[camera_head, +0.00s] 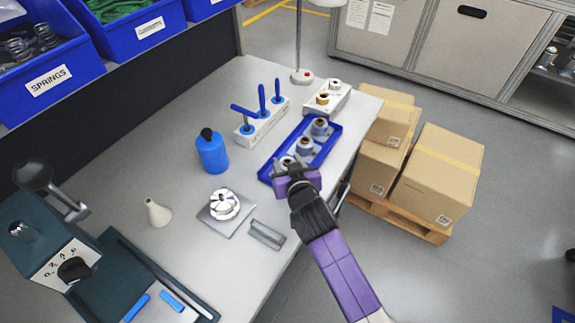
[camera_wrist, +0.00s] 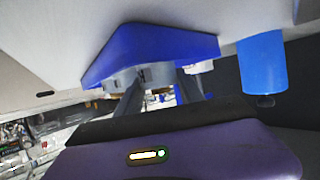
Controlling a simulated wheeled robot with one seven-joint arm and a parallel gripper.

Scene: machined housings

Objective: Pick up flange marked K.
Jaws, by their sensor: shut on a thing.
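A blue tray (camera_head: 264,173) on the workbench holds a row of grey flanges, including a far one (camera_head: 320,127) and a middle one (camera_head: 304,146). My gripper (camera_head: 293,175) is at the near end of the tray, shut on the nearest grey flange (camera_head: 287,161), which it partly hides. In the wrist view my gripper (camera_wrist: 161,88) reaches towards the blue tray (camera_wrist: 150,42), with a grey flange (camera_wrist: 142,76) at its fingers. No letter K is readable on any flange, and I cannot tell whether the held one is clear of the tray.
A blue bottle (camera_head: 212,152), a silver round part (camera_head: 225,204) and a grey bracket (camera_head: 267,234) are to the left. Cardboard boxes (camera_head: 432,180) stand beyond the bench's right edge.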

